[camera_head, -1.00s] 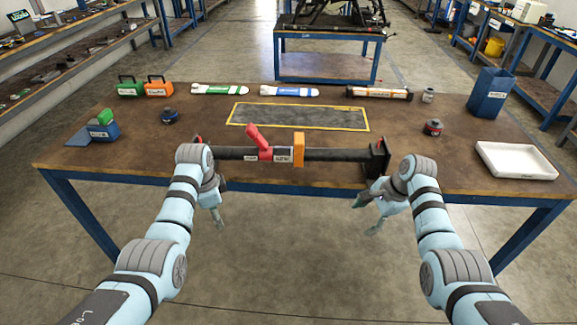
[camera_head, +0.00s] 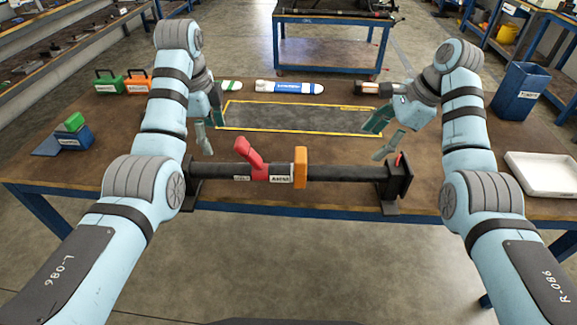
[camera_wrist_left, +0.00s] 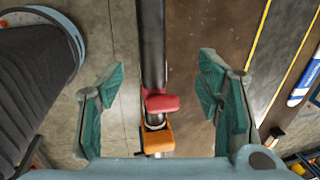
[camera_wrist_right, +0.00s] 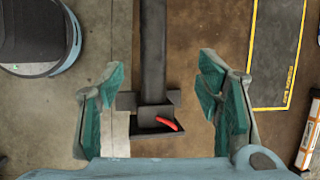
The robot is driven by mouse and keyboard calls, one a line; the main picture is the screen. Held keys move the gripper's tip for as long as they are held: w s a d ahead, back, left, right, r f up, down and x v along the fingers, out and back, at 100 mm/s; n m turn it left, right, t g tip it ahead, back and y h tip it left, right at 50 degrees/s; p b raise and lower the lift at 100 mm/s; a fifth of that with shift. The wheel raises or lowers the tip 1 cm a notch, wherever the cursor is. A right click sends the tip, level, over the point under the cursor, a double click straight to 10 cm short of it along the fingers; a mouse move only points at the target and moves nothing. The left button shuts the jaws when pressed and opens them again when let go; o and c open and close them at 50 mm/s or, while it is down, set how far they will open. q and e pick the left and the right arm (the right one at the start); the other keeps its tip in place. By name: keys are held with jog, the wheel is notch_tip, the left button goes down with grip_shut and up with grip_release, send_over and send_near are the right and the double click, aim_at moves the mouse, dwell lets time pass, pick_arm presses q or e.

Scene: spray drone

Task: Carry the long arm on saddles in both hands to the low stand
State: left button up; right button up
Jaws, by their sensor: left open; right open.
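The long arm (camera_head: 345,175) is a black tube with a red lever (camera_head: 252,158) and an orange block (camera_head: 300,167) near its middle. It lies across black saddles at the table's front edge; the right saddle (camera_head: 392,199) shows clearly, the left one is partly behind my left arm. My left gripper (camera_head: 205,135) is open and empty above the table near the tube's left part. In the left wrist view the tube (camera_wrist_left: 153,50) runs between the fingers. My right gripper (camera_head: 385,138) is open and empty; the right wrist view shows the tube's end (camera_wrist_right: 153,60) and saddle between its fingers.
A yellow-framed dark mat (camera_head: 290,117) lies behind the tube. A blue-and-white bottle (camera_head: 290,87), green and orange cases (camera_head: 138,83), a blue bin (camera_head: 520,90) and a white tray (camera_head: 545,174) stand around it. A low blue stand (camera_head: 330,45) is beyond the table.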

aim_at(218, 166)
pick_arm(q)
jog(key=f, duration=0.9)
jog(key=w+f, duration=0.1)
jog(key=f, duration=0.3)
jog(key=shift+w+a+f, duration=0.1)
jog(key=shift+a+f, duration=0.05)
jog(key=shift+f, duration=0.15)
pick_arm(e)
jog(key=x, duration=0.9)
jog(key=s+x, duration=0.1)
jog(key=x, duration=0.3)
jog(key=shift+a+f, duration=0.35)
jog(key=shift+a, duration=0.05)
jog(key=shift+s, duration=0.1)
pick_arm(q)
jog(key=shift+r, duration=0.1)
jog(key=shift+c, duration=0.5)
pick_arm(e)
jog(key=shift+c, duration=0.5)
pick_arm(q)
grip_shut()
pick_arm(e)
grip_shut()
jog(key=shift+r, duration=0.1)
